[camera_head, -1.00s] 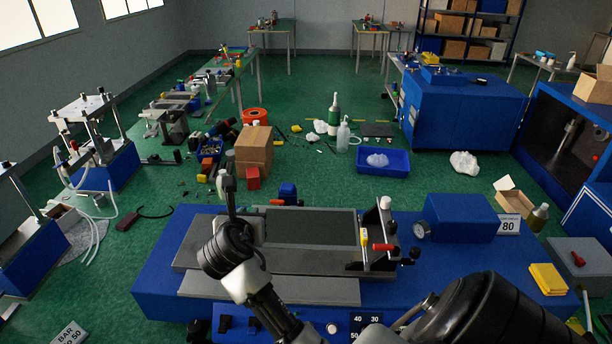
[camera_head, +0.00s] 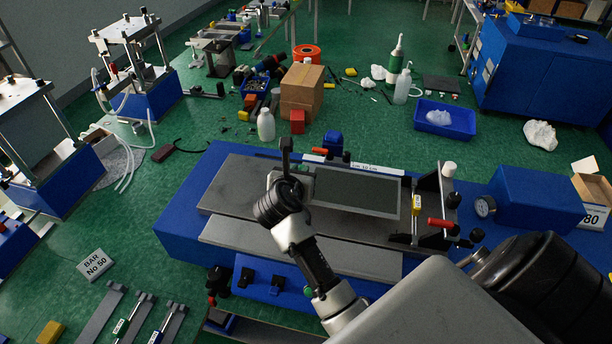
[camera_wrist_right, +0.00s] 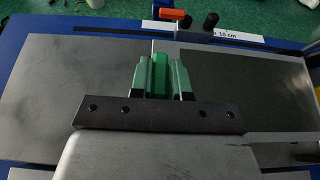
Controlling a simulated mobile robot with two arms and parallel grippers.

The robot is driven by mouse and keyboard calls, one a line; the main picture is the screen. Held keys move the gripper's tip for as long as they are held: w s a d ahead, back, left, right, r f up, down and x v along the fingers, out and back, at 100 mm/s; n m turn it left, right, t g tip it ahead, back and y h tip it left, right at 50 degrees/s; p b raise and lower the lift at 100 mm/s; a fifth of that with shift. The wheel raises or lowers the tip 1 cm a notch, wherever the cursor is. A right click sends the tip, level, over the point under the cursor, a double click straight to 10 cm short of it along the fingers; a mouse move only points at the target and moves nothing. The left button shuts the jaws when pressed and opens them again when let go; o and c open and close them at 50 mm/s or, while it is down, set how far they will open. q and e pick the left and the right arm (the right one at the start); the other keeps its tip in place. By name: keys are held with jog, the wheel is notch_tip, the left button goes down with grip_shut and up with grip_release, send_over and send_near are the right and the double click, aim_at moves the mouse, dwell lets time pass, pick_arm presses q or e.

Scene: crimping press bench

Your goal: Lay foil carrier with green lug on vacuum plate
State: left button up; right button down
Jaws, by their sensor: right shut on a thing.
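My right gripper (camera_head: 286,152) is over the left part of the blue bench unit in the head view. In the right wrist view its two fingers are shut on a green lug (camera_wrist_right: 160,76). I cannot tell whether this panel is the foil carrier or the vacuum plate, nor whether the carrier touches what is below. A bare grey plate (camera_head: 232,190) lies left of it. My left gripper is not in view.
A clamp bracket with a red handle (camera_head: 440,223) and yellow tag stands at the panel's right edge. A blue box with a gauge (camera_head: 485,206) is further right. A small red handle (camera_head: 320,151) and white scale strip (camera_head: 365,168) lie along the back edge.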

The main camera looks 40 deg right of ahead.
notch_tip(320, 180, down, 3)
jog(key=shift+f, duration=0.6)
jog(key=c, duration=1.1)
grip_release()
jog(key=shift+f, duration=0.1)
